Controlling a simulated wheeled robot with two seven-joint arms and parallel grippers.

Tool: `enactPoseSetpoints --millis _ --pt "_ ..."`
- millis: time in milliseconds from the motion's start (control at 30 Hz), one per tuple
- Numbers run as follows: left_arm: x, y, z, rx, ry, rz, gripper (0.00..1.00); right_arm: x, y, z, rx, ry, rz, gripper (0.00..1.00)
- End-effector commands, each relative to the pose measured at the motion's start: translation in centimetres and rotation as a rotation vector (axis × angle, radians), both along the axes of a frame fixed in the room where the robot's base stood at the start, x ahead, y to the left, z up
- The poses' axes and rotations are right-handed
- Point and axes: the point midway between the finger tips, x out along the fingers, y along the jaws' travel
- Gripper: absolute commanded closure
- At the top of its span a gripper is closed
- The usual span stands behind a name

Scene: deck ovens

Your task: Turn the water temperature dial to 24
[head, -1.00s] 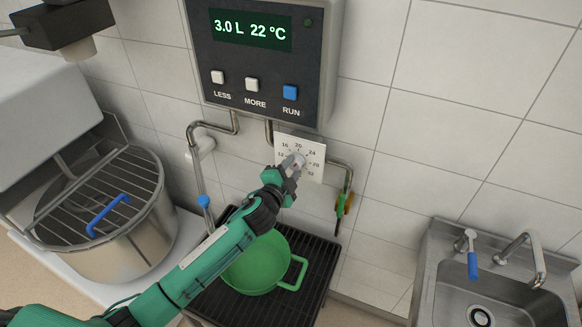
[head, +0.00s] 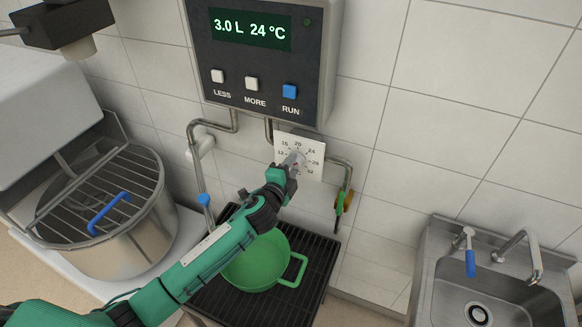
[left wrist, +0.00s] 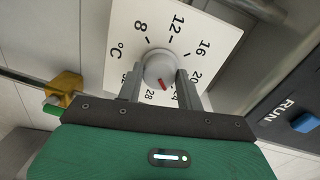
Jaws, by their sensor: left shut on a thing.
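The water temperature dial (head: 295,159) is a round grey knob on a white square plate (head: 314,153) with printed numbers, below the control box. In the left wrist view the knob (left wrist: 160,68) has a red pointer mark, which points down to the right, toward the 24 marking partly hidden by a finger. My left gripper (head: 288,167) is shut on the knob, a finger on either side; it also shows in the left wrist view (left wrist: 160,88). The display (head: 250,29) reads 3.0 L and 24 °C. My right gripper is not in view.
The control box has LESS, MORE and a blue RUN button (head: 289,91). A green pot (head: 258,270) stands on a black grate below my arm. A mixer bowl (head: 125,230) is at left, a steel sink (head: 492,290) at right. Pipes flank the dial.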

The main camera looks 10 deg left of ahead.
Motion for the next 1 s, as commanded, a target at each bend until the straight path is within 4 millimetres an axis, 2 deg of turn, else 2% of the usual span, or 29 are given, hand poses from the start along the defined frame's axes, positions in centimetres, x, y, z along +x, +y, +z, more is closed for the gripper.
enactPoseSetpoints --millis 67,100,200,467,633,767,1000 --pt "0.0 -0.1 0.0 -0.001 0.001 -0.001 0.86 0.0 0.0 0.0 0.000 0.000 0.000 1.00" --pt "0.0 -0.1 0.0 -0.001 0.001 -0.001 0.57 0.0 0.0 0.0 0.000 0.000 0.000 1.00" --pt "0.0 -0.1 0.0 -0.001 0.001 -0.001 0.42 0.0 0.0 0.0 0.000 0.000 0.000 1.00" --pt "-0.1 0.0 0.0 -0.001 0.000 -0.001 0.42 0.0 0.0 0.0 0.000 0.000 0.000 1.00" --pt "-1.0 0.2 -0.1 -0.001 0.000 -0.001 0.42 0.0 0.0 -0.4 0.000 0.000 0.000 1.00" --pt "-2.9 0.6 -0.1 -0.001 0.001 -0.002 0.42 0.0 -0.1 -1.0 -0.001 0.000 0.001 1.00" --pt "-7.7 1.4 0.1 -0.001 0.001 -0.002 0.42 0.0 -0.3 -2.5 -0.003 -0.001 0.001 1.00"
